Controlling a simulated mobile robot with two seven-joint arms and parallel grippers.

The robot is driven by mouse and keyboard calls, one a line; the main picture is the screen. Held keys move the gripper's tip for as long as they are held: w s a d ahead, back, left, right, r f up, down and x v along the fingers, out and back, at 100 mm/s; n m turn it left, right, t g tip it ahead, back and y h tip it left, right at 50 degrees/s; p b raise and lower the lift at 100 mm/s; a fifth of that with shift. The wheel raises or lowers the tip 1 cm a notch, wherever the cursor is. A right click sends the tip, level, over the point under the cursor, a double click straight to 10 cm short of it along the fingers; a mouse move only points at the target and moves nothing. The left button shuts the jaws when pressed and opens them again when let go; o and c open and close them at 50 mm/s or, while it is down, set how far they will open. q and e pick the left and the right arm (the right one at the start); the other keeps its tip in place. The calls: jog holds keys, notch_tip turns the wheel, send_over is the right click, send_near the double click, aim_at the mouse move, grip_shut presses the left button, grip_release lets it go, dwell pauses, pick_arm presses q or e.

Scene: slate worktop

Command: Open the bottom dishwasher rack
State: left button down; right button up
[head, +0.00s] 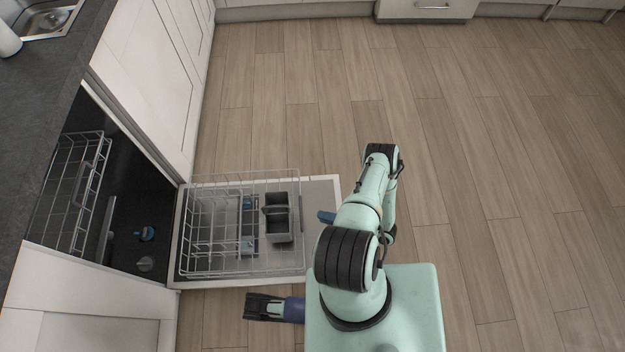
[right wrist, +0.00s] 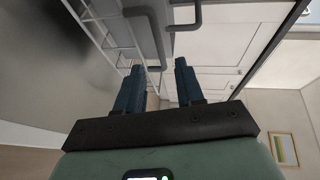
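The bottom dishwasher rack (head: 216,226) is a white wire basket standing out of the dishwasher, over its lowered door (head: 322,190). A grey cutlery basket (head: 278,228) sits in it. My right gripper (head: 326,217) is just beyond the rack's outer side, its blue fingers toward the rack and mostly hidden by my arm. In the right wrist view the right gripper (right wrist: 157,76) is open, with nothing between its fingers; rack wires (right wrist: 104,35) show close ahead. A dark and blue part of mine lies low beside the door; I cannot tell the left gripper's state.
The upper rack (head: 72,190) is inside the dark dishwasher cavity. Blue and grey items lie near the cavity floor. Slate worktop (head: 32,110) and white cabinets (head: 160,75) flank the dishwasher. The wooden floor (head: 510,150) is clear to the right.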

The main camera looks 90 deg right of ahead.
pick_arm(q)
jog(key=shift+s+d+r, duration=0.2)
jog(key=shift+s+r, duration=0.05)
jog(key=shift+s, duration=0.15)
pick_arm(e)
jog(key=v, duration=0.5)
jog(key=shift+s, duration=0.1)
